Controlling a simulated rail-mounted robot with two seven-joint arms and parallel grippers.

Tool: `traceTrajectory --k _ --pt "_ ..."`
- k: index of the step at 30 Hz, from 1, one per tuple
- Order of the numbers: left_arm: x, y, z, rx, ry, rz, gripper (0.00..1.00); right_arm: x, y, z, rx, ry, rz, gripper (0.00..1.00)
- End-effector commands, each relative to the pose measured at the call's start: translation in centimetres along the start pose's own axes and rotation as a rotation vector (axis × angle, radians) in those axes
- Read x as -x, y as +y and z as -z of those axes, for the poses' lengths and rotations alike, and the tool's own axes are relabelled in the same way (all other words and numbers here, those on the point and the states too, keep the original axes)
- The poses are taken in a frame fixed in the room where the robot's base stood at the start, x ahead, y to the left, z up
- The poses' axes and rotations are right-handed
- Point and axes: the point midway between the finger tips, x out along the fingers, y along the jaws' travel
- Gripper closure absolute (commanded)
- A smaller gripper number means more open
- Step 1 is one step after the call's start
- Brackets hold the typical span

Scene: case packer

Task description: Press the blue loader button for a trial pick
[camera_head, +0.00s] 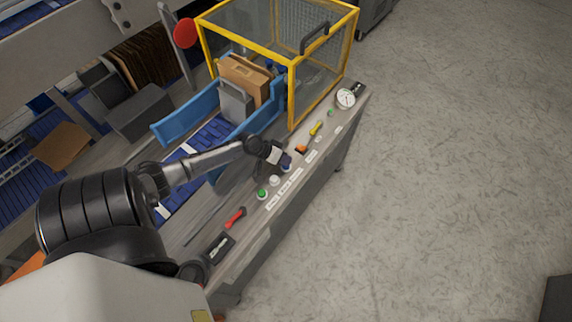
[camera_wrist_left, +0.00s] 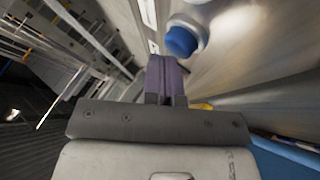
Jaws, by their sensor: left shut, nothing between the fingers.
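The blue loader button (camera_wrist_left: 181,41) shows in the left wrist view as a blue cap in a pale round collar, just beyond and slightly right of my fingertips. In the head view the blue button (camera_head: 286,167) is partly hidden by my left gripper (camera_head: 284,159), which hangs over the control panel right at it. My left gripper's fingers (camera_wrist_left: 166,77) are shut together with nothing between them. The tips are very close to the button. I cannot tell whether they touch it. My right gripper is not in view.
A green button (camera_head: 262,194), a white button (camera_head: 275,181), a red handle (camera_head: 235,216) and an orange knob (camera_head: 301,149) share the panel. A yellow-framed guard (camera_head: 292,88) and a gauge (camera_head: 345,98) stand farther back.

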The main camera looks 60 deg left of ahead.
Motion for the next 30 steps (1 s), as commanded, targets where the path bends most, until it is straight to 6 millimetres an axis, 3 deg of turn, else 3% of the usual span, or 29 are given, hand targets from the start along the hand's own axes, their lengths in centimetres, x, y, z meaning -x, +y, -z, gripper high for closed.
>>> traceTrajectory --k 20,30 --pt "-0.4 -0.3 -0.3 0.0 -0.001 0.0 1.0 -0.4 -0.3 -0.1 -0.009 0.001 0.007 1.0" --pt "0.4 0.3 0.2 0.001 -0.001 0.0 1.0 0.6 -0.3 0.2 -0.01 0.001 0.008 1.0"
